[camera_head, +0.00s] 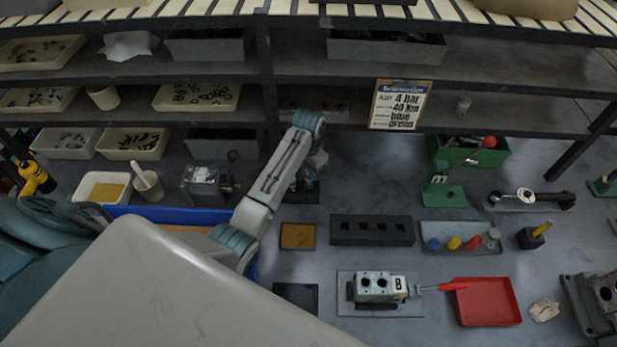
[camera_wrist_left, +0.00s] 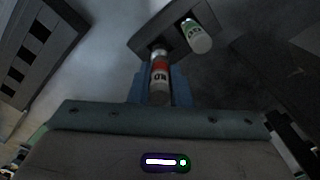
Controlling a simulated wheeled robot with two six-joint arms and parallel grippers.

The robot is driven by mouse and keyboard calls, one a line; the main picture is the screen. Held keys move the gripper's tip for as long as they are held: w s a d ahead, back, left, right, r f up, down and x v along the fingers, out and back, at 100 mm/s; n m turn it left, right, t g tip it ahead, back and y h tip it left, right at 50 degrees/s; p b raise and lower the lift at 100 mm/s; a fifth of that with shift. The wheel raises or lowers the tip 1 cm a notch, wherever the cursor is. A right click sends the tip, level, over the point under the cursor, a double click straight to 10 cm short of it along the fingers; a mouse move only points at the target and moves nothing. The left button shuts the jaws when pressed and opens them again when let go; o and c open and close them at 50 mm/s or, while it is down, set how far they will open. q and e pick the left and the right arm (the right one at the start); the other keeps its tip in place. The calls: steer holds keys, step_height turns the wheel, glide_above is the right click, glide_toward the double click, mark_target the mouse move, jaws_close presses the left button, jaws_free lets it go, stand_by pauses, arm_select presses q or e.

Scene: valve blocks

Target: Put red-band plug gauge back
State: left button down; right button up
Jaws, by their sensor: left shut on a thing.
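The red-band plug gauge (camera_wrist_left: 160,72) shows in the left wrist view, with a red ring and a pale end marked with letters. My left gripper (camera_wrist_left: 160,88) is shut on it, one blue-grey finger on each side. The gauge's far end meets the edge of a dark holder block (camera_wrist_left: 150,37); I cannot tell whether it is in a hole. A green-band plug gauge (camera_wrist_left: 196,36) stands in the same block, to the right. In the head view my left gripper (camera_head: 306,186) is low beside a dark block (camera_head: 308,197), mostly hidden by my arm.
A long black block with square holes (camera_head: 372,230) and a brown-topped tray (camera_head: 298,236) lie on the bench nearby. A valve block marked B (camera_head: 380,287), a red tray (camera_head: 487,302) and a tray of coloured knobs (camera_head: 460,239) are to the right.

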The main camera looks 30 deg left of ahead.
mark_target(308, 183)
arm_select(q)
steer(key=shift+f, duration=1.75)
steer(key=shift+f, duration=0.1)
steer(key=c, duration=1.3)
jaws_free()
steer(key=shift+c, duration=0.2)
step_height(308, 183, up, 10)
steer(key=b, duration=0.4)
steer(key=shift+f, duration=0.25)
steer(key=shift+r+p, duration=0.7)
steer(key=shift+r, duration=0.25)
steer(key=shift+s+r, duration=0.1)
steer(key=shift+r, duration=0.4)
